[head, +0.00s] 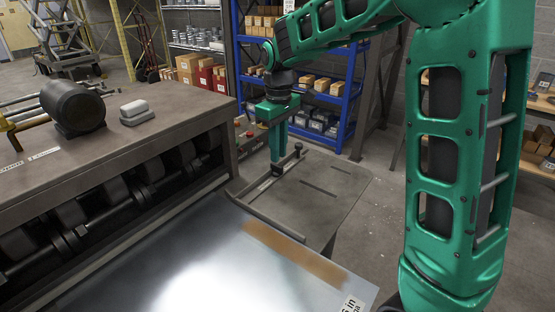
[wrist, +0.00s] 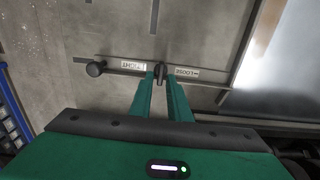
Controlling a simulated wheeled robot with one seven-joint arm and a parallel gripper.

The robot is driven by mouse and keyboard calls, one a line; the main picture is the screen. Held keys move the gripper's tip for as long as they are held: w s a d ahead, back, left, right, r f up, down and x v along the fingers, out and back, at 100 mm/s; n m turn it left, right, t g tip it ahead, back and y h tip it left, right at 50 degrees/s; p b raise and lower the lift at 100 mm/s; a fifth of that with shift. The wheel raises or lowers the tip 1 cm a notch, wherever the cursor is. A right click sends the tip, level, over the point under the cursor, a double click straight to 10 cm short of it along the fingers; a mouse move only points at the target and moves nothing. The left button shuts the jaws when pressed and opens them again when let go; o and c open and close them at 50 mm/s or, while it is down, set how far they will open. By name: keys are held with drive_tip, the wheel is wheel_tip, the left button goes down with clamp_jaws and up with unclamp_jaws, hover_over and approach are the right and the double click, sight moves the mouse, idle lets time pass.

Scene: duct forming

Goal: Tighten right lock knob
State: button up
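The right lock knob (wrist: 160,74) is a small dark lever on a flat bar, between two small white labels in the wrist view. It lies lengthwise between the tips of my gripper (wrist: 160,80), one green finger on each side. The label print appears upside down and is hard to read. In the head view my gripper (head: 276,160) points down at the bar on the grey side table (head: 325,190). The knob is largely hidden there by the fingers. I cannot tell whether the fingers touch it.
A round black knob (wrist: 96,69) sits near the bar's other end and also shows in the head view (head: 298,148). A shiny metal sheet (head: 215,260) lies beside the side table. The large machine (head: 110,165) stands left, carrying a dark motor (head: 75,106).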

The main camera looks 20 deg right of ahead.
wheel_tip(320, 180, up, 7)
idle(0.3)
drive_tip(key=shift+d+f, duration=0.1)
drive_tip(key=s+d+m, duration=0.4)
drive_tip(key=s+d, duration=0.4)
drive_tip(key=s+d+f+m, duration=0.3)
drive_tip(key=s, duration=0.5)
drive_tip(key=s+d+f+m, duration=0.3)
drive_tip(key=s, duration=0.6)
drive_tip(key=s+d+f+m, duration=0.3)
drive_tip(key=s, duration=0.6)
drive_tip(key=shift+f, duration=0.1)
drive_tip(key=shift+w+f, duration=0.25)
drive_tip(key=shift+w, duration=0.35)
